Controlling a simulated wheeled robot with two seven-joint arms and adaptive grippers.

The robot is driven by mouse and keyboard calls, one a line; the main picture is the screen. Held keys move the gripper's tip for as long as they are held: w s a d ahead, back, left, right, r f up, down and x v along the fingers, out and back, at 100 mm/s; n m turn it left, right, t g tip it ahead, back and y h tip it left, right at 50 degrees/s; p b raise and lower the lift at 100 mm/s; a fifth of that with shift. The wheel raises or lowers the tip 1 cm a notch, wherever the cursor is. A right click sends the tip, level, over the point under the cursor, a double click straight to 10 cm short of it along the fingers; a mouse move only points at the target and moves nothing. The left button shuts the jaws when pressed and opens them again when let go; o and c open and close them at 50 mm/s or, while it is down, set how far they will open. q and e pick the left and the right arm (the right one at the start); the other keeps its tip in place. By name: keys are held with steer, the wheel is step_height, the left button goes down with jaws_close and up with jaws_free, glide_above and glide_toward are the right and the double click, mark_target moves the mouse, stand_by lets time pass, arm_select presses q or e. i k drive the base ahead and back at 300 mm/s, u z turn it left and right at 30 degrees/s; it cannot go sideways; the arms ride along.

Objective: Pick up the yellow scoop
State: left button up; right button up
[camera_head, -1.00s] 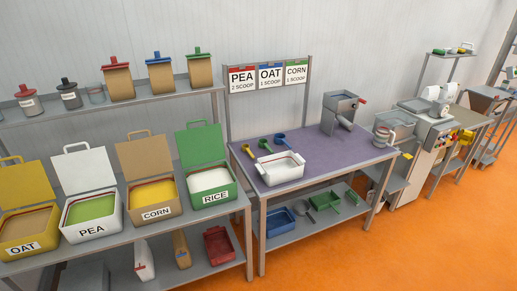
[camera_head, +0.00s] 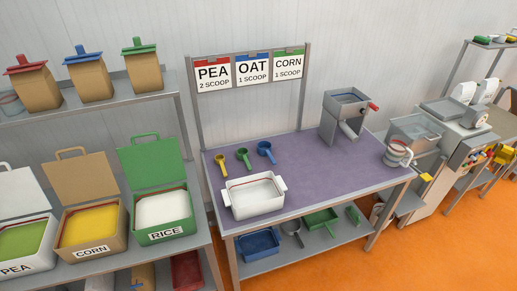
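The yellow scoop (camera_head: 221,165) lies on the purple top of the table (camera_head: 310,170), near its left edge. It is the leftmost of three scoops in a row. A green scoop (camera_head: 243,158) and a blue scoop (camera_head: 266,152) lie to its right. The white tub with side handles (camera_head: 255,196) stands just in front of the scoops. Neither of my grippers is in view.
Open bins of corn (camera_head: 92,228) and rice (camera_head: 162,214) stand on the left shelf. A grey machine (camera_head: 345,117) stands at the table's back right. The purple top between tub and machine is clear. Orange floor (camera_head: 400,255) is free in front.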

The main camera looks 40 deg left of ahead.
mark_target(222, 166)
steer(key=u, duration=0.2)
steer(key=i, duration=1.3)
steer(key=u, duration=0.5)
